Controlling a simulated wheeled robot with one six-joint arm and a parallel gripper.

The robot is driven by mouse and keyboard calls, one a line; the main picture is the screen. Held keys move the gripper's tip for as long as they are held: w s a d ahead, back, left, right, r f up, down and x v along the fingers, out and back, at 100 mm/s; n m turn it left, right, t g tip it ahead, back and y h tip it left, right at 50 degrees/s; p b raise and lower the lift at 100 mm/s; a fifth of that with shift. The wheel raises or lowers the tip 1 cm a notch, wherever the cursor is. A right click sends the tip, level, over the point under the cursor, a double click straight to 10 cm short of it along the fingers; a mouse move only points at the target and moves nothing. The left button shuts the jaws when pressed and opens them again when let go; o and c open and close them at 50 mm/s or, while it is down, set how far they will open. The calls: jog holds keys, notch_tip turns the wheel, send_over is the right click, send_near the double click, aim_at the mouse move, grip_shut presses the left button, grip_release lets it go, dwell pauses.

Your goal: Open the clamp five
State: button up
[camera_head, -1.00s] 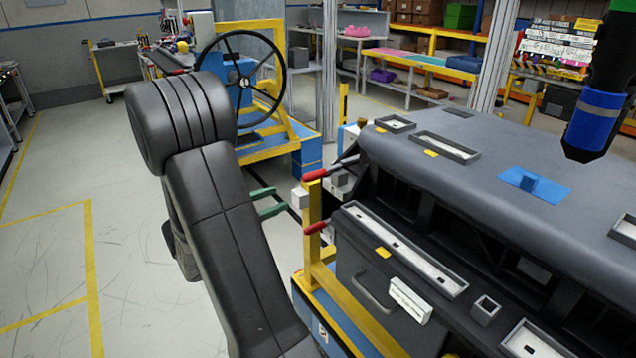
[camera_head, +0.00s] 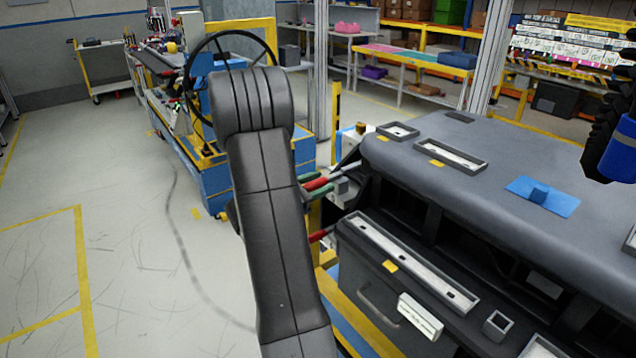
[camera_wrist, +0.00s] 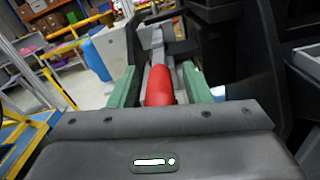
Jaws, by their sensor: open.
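A clamp with a red handle (camera_wrist: 158,88) and a grey metal body (camera_wrist: 153,40) is in the middle of the wrist view. My gripper (camera_wrist: 159,71) has its two green fingers apart, one on each side of the red handle. I cannot tell whether either finger touches it. In the head view, this red handle (camera_head: 317,184) shows at the left end of the dashboard module (camera_head: 480,160), beside my arm, which hides most of the gripper. A second red handle (camera_head: 321,235) shows lower down. No number is readable on either clamp.
The dark dashboard module stands on a yellow and blue frame (camera_head: 362,318). A blue cart with a steering wheel (camera_head: 212,185) stands behind my arm. The floor (camera_head: 140,250) at left is clear. Shelves and tables are at the back.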

grip_shut()
